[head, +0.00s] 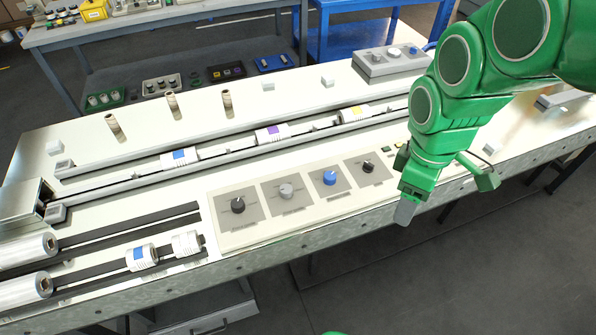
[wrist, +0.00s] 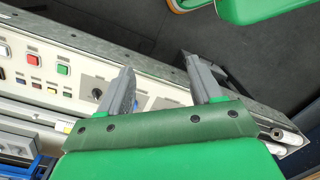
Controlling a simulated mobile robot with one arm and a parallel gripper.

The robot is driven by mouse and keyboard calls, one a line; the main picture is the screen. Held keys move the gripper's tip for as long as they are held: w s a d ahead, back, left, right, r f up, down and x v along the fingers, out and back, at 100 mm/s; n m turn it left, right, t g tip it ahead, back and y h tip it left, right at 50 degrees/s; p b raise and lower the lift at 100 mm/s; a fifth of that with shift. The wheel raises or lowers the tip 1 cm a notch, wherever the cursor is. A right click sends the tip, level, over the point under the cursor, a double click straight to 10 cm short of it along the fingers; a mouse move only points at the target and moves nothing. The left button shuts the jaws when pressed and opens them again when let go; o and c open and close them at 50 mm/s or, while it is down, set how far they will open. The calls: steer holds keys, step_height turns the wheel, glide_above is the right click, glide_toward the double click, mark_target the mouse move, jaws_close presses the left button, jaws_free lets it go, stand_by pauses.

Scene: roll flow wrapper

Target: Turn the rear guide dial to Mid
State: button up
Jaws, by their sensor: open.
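Four dials sit in a row on the pale control panel (head: 222,237) at the table's front edge: a black dial (head: 238,204), a grey dial (head: 286,190), a blue dial (head: 330,177) and a second black dial (head: 368,166). Their labels are too small to read, so I cannot tell which is the rear guide dial or where it points. My gripper (head: 406,211) is at the panel's right, near the front edge, apart from the dials. In the wrist view my gripper (wrist: 161,72) is open and empty. A dark knob (wrist: 97,93) shows left of its left finger.
Coloured buttons (wrist: 34,60) line the panel in the wrist view. Behind the panel, rails carry white rolls with coloured marks (head: 273,134). Large film rolls (head: 28,252) lie at the left. The space above the dials looks clear.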

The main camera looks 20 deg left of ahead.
steer(key=w+a+f+n, duration=0.3)
steer(key=w+a+n, duration=0.1)
steer(key=a+n, duration=0.4)
steer(key=n, duration=1.2)
glide_above(286, 189)
steer(key=shift+t, duration=0.4)
step_height(286, 189, down, 10)
steer(key=shift+f, duration=0.15)
steer(key=shift+w+f, duration=0.1)
steer(key=shift+f, duration=3.8)
steer(key=c, duration=1.1)
steer(key=shift+o, duration=0.2)
